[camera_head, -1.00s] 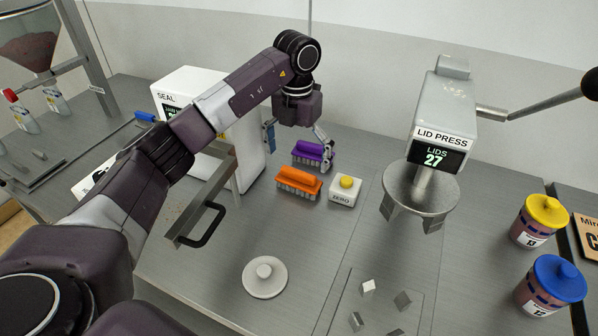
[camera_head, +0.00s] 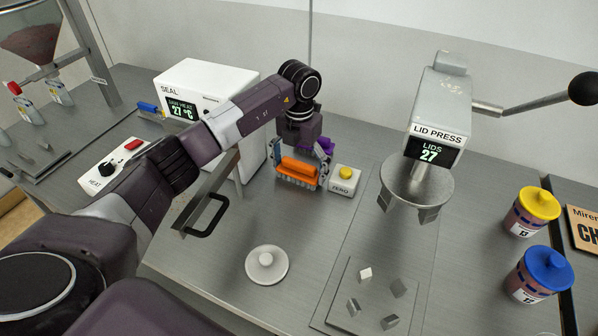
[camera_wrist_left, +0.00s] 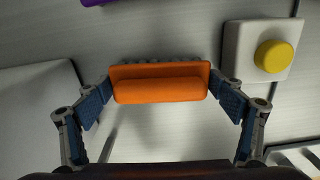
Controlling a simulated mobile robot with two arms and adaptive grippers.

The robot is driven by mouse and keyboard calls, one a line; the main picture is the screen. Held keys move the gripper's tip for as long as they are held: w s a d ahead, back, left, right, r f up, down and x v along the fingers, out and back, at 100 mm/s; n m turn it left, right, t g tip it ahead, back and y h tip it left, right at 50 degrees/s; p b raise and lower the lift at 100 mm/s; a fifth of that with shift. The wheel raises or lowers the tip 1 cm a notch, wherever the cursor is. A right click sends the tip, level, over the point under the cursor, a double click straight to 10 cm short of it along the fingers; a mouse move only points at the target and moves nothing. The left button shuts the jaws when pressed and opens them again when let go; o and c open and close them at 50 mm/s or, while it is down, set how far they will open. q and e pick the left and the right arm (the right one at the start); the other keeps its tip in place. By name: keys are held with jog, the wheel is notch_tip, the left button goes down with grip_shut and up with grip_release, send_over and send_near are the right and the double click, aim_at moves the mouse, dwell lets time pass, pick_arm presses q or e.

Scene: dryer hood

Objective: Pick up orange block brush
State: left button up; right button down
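The orange block brush (camera_head: 298,168) sits on the grey bench, bristles down. My left gripper (camera_head: 300,174) is over it, with one finger at each end of the block. In the left wrist view the orange block (camera_wrist_left: 160,83) spans the space between the blue finger pads of the left gripper (camera_wrist_left: 160,84), and both tips appear to touch its ends. I see no clear gap under the brush. My right gripper is not in view.
A purple brush (camera_head: 323,145) is close behind. A ZERO box with a yellow button (camera_head: 344,180) stands just right of the right finger. The white sealer (camera_head: 190,80) is to the left and the lid press (camera_head: 440,105) to the right.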

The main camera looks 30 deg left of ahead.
pick_arm(q)
jog(key=c, duration=0.3)
jog(key=shift+r, duration=0.15)
jog(key=shift+c, duration=0.2)
jog(key=shift+w+r, duration=0.1)
jog(key=shift+r, duration=0.55)
notch_tip(320, 180, up, 10)
jog(key=b, duration=0.2)
jog(key=shift+b, duration=0.35)
notch_tip(320, 180, up, 8)
jog(key=r+p, duration=0.1)
send_over(299, 162)
jog(key=shift+f, duration=0.25)
